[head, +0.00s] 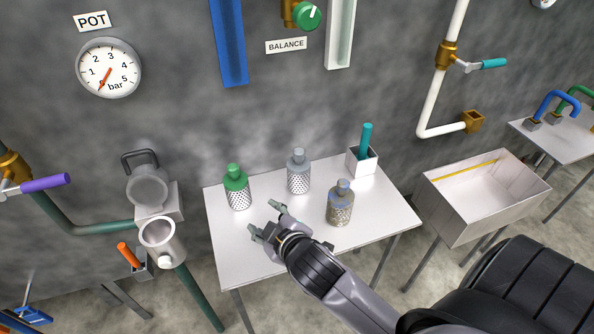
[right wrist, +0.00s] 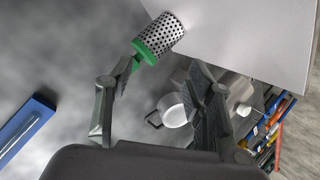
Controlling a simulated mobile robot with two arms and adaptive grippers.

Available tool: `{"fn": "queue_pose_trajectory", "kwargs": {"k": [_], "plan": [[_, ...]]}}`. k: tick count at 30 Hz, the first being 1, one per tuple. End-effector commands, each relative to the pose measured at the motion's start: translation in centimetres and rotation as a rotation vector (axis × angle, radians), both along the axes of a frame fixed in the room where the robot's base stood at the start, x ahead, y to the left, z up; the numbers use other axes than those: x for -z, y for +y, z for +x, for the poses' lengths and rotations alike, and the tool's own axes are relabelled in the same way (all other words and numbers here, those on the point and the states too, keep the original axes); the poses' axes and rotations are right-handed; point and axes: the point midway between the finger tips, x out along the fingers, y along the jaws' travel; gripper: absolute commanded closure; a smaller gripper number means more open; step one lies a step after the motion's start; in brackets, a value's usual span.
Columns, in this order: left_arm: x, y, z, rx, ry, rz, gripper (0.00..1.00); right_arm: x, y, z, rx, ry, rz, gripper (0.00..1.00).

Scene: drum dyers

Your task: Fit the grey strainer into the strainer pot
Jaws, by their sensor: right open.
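The grey strainer (head: 298,172), a perforated cylinder with a grey cap, stands upright at the back of the table. A green-capped strainer (head: 237,188) stands to its left and a brownish strainer with a grey-blue cap (head: 340,204) stands to its front right. The strainer pot (head: 161,243) is left of the table, with its lid (head: 148,187) swung up and its mouth open. My right gripper (head: 265,218) is open and empty over the table's front left, in front of the strainers. In the right wrist view the green-capped strainer (right wrist: 158,38) shows beyond the fingers (right wrist: 163,72). My left gripper is not in view.
A white box (head: 362,163) holding a teal-handled tool stands at the table's back right. The table's (head: 235,255) front left is bare. A purple-handled valve (head: 45,185) and an orange-handled tool in a holder (head: 130,256) are near the pot. A basin (head: 480,205) stands right of the table.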

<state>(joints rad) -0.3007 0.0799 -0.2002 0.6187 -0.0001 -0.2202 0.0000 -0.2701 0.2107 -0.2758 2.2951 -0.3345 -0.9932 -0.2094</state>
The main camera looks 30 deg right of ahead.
Motion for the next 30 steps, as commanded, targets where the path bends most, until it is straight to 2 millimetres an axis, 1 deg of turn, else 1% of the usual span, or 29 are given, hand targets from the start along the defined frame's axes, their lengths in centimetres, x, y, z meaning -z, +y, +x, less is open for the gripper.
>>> {"fn": "queue_pose_trajectory", "kwargs": {"k": [1,2,3,5,6,8,9,11,12,14,15,17,18,20,21,22,23,24,25,26,27,29,30], "plan": [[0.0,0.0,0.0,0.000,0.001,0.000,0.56,-2.2,0.6,1.9,-0.044,-0.095,-0.060,0.51],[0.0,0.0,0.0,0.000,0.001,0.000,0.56,-3.6,1.1,2.9,-0.072,-0.152,-0.099,0.51],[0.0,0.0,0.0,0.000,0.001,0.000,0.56,-5.5,1.8,4.2,-0.112,-0.236,-0.157,0.51],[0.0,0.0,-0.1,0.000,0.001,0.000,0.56,-8.8,3.2,6.0,-0.179,-0.372,-0.258,0.51],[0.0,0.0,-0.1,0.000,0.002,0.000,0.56,-11.3,4.4,7.1,-0.228,-0.474,-0.336,0.51],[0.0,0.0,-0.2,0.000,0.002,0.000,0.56,-15.2,6.7,8.1,-0.309,-0.638,-0.471,0.51],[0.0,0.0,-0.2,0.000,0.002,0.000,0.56,-17.6,8.5,8.5,-0.365,-0.748,-0.567,0.51],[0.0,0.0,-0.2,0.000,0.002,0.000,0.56,-20.7,11.3,8.4,-0.452,-0.914,-0.719,0.51],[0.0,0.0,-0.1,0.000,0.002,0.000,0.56,-22.4,13.3,8.1,-0.510,-1.021,-0.824,0.51],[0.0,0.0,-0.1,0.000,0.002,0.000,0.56,-24.3,16.3,7.2,-0.600,-1.178,-0.987,0.51],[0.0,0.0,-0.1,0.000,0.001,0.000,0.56,-25.1,18.2,6.5,-0.662,-1.278,-1.099,0.51],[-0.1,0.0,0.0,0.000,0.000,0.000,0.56,-25.5,20.9,5.3,-0.757,-1.423,-1.269,0.51],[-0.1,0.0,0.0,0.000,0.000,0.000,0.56,-25.3,22.4,4.5,-0.824,-1.516,-1.384,0.51],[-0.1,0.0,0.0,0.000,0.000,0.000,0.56,-24.2,24.3,3.4,-0.931,-1.643,-1.560,0.51],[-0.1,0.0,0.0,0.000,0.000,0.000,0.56,-23.2,25.2,2.9,-1.009,-1.722,-1.678,0.51],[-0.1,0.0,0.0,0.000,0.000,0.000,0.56,-22.2,25.7,2.7,-1.070,-1.776,-1.768,0.51],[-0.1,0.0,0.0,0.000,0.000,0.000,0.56,-21.0,25.9,2.5,-1.136,-1.826,-1.855,0.51],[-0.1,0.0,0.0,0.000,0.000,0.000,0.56,-19.4,25.9,2.4,-1.229,-1.885,-1.974,0.51],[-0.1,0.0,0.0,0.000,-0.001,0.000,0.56,-18.2,25.7,2.6,-1.305,-1.924,-2.060,0.51],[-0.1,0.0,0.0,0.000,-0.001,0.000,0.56,-16.9,25.2,2.8,1.322,1.864,2.044,0.51],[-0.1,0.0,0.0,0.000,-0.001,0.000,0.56,-15.2,24.2,3.3,1.309,1.728,1.958,0.51],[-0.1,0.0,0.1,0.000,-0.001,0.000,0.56,-12.9,21.9,4.5,1.297,1.526,1.828,0.51],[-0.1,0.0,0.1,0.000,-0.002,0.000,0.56,-11.6,19.8,5.5,1.296,1.396,1.739,0.51]]}}
